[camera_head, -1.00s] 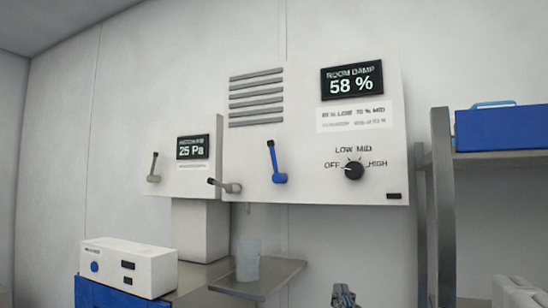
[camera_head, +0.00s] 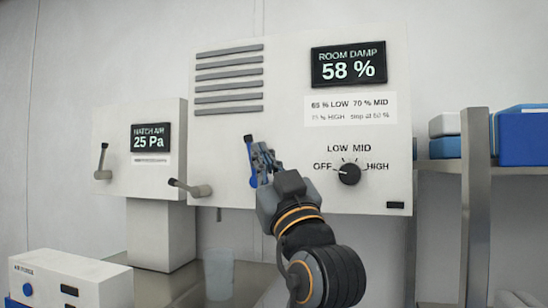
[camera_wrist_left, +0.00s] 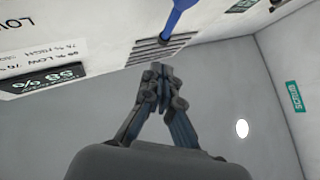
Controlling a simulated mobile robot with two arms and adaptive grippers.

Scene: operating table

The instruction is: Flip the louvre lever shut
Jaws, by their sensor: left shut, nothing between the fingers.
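A blue lever (camera_head: 250,150) with a black tip sits on the white wall panel (camera_head: 300,192), below the grey louvre slats (camera_head: 229,80). It points up, leaning slightly left. My left gripper (camera_head: 260,154) is shut and empty. In the head view its fingers overlap the lever and hide part of it; whether they touch is unclear. In the left wrist view the blue lever (camera_wrist_left: 181,14) shows at the top, apart from the closed fingertips (camera_wrist_left: 156,75). The louvre slats (camera_wrist_left: 160,46) lie beyond it. My right gripper is not in view.
Left of the blue lever is a grey lever (camera_head: 188,187), and farther left another lever (camera_head: 102,160) on the hatch box. Right of my gripper is a black knob (camera_head: 349,173) set toward OFF. A clear cup (camera_head: 219,274) stands below. A shelf post (camera_head: 476,200) stands at right.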

